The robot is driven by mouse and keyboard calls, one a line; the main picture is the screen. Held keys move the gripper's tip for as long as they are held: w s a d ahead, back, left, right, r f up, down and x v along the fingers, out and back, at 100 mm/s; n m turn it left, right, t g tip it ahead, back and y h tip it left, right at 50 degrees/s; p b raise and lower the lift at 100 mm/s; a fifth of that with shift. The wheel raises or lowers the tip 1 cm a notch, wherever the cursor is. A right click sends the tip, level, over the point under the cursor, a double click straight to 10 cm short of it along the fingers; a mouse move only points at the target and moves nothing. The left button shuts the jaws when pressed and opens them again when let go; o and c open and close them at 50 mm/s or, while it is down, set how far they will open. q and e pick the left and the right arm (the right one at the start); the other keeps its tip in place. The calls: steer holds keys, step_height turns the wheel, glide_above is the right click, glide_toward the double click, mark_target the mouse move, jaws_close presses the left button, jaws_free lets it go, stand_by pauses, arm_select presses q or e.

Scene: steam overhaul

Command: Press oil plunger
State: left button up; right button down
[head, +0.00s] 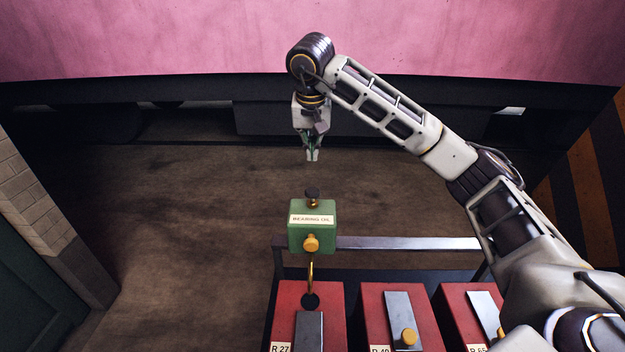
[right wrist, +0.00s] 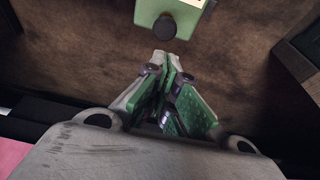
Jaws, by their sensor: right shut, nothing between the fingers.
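The oil plunger (head: 312,192) is a dark knob on a short brass stem. It stands on top of the green box (head: 300,234) labelled "BEARING OIL". My right gripper (head: 312,157) points down, shut and empty, and appears above the plunger in the head view, apart from it. In the right wrist view the plunger's dark knob (right wrist: 164,26) shows just beyond the closed fingertips (right wrist: 162,54), with a gap between them. The green box (right wrist: 180,8) is cut off by the top edge there. My left gripper is not in view.
A brass knob (head: 311,243) is on the box's front, and a curved brass pipe (head: 310,272) runs below it to a red box (head: 335,300). More red boxes (head: 372,310) stand to the right. A grey rail (head: 400,243) runs behind them. The floor (head: 180,200) is clear.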

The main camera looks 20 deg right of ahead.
steer(key=shift+f, duration=1.2)
glide_above(313, 189)
step_height(313, 189, down, 5)
steer(key=shift+w+r+p, duration=0.1)
steer(key=shift+r+p, duration=0.1)
steer(key=shift+p, duration=0.2)
steer(key=shift+f+p, duration=0.5)
steer(key=shift+f, duration=1.5)
